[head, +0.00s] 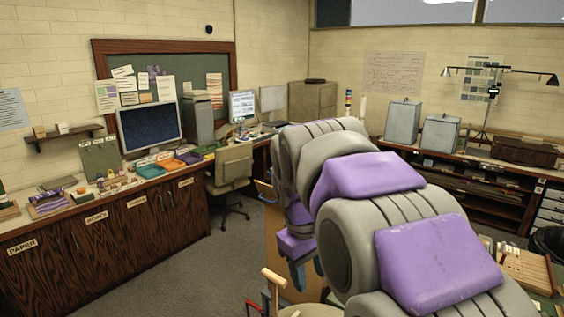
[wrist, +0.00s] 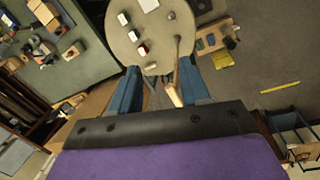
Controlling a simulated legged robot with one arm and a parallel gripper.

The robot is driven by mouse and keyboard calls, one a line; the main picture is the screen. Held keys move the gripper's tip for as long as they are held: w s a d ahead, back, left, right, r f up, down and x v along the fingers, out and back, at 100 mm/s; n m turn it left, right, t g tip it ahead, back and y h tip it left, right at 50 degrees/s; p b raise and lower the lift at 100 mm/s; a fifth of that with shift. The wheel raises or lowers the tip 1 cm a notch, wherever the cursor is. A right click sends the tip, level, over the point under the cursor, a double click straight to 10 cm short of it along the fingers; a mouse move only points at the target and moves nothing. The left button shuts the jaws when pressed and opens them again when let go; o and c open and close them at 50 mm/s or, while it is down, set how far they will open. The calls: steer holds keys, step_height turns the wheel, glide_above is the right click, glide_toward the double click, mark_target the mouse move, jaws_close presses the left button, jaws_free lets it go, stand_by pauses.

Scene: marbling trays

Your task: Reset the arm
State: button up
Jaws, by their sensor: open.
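My arm stretches across the right half of the head view, and my gripper (head: 307,270) points downward at its far end, mostly hidden behind my own arm. In the wrist view my gripper (wrist: 162,88) shows two blue fingers spread apart. A thin wooden-tipped stick (wrist: 172,92) shows between the fingers in the picture; I cannot tell how far below them it is. A round pale table (wrist: 125,48) lies beyond the fingertips, with several small pots on it.
A wooden cabinet run (head: 110,240) with trays and papers lines the left wall, with an office chair (head: 232,175) by the desk. Shelves with grey boxes (head: 404,122) stand at the right. The grey floor (head: 200,265) between is open. A yellow strip (wrist: 281,87) lies on the floor.

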steer(key=s+d+f+m+g+b, duration=0.1)
steer(key=s+d+f+m+b, duration=0.2)
steer(key=s+f, duration=0.8)
steer(key=s+d+f+m+g+y+b, duration=0.1)
steer(key=s+d+f+m+b, duration=0.3)
steer(key=s+f, duration=0.7)
steer(key=s+d, duration=0.2)
steer(key=s, duration=0.5)
steer(key=shift+f, duration=0.15)
